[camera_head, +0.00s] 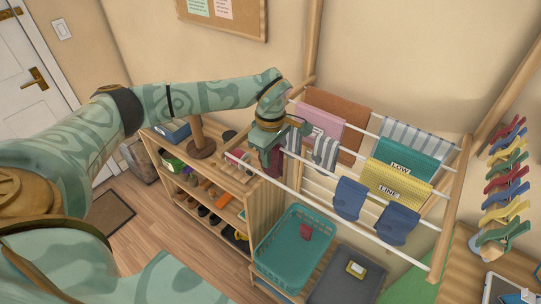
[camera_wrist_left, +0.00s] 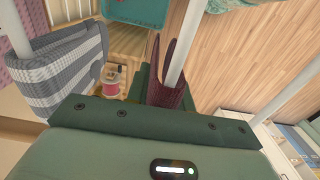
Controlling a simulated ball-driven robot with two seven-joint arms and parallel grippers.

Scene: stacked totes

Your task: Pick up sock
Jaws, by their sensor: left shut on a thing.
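A dark maroon sock (camera_head: 274,166) hangs over a white rod at the left part of the drying rack (camera_head: 309,88). My left gripper (camera_head: 268,150) is above it, shut on it, with the fingers pointing down. In the left wrist view the maroon sock (camera_wrist_left: 160,82) drapes over the white rod, against the green fingers, which are largely hidden by the gripper body. A grey striped sock (camera_head: 326,152) hangs to the right of the gripper. Two blue socks (camera_head: 350,198) hang further right on the front rod. My right gripper is not in view.
A shelf (camera_head: 262,205) of shoes stands at the left. Towels, including a yellow one (camera_head: 396,180), hang on the other rods. Coloured clips (camera_head: 506,185) line the right side.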

